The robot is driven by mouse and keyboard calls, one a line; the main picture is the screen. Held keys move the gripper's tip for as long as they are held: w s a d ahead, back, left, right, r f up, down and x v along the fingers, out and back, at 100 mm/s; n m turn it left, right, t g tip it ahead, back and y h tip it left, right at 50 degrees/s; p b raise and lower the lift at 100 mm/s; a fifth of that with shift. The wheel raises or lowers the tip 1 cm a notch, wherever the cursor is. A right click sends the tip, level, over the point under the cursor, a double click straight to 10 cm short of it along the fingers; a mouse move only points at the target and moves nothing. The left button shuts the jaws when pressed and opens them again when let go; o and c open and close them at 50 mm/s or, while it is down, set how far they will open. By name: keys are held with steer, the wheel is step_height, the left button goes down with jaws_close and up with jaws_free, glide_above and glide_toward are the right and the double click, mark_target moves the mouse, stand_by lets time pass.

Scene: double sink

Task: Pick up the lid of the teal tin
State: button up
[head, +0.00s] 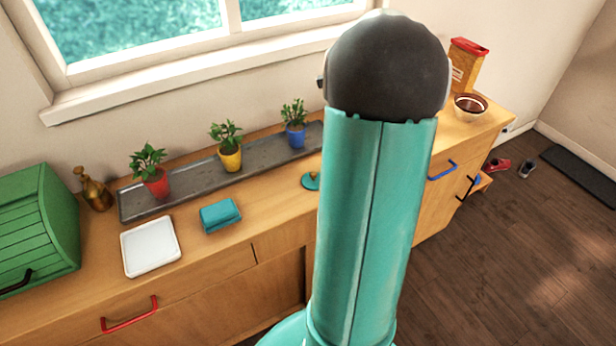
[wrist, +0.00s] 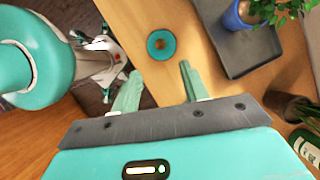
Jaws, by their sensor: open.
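I cannot tell lid from tin body here. My gripper (wrist: 160,70) is open and empty, its two teal fingers apart and not seen touching the disc. The head view does not show my gripper.
A teal folded block (head: 220,215) and white tray (head: 150,246) lie left on the counter. A grey tray (head: 190,193) with potted plants runs behind, its blue pot (head: 296,136) nearest the disc. A green bread box (head: 38,228) stands far left, a bowl (head: 470,107) at right.

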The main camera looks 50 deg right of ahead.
mark_target(314, 173)
steer(key=x, duration=1.3)
steer(key=shift+s+d, duration=0.2)
steer(key=shift+c, duration=0.3)
jaws_close()
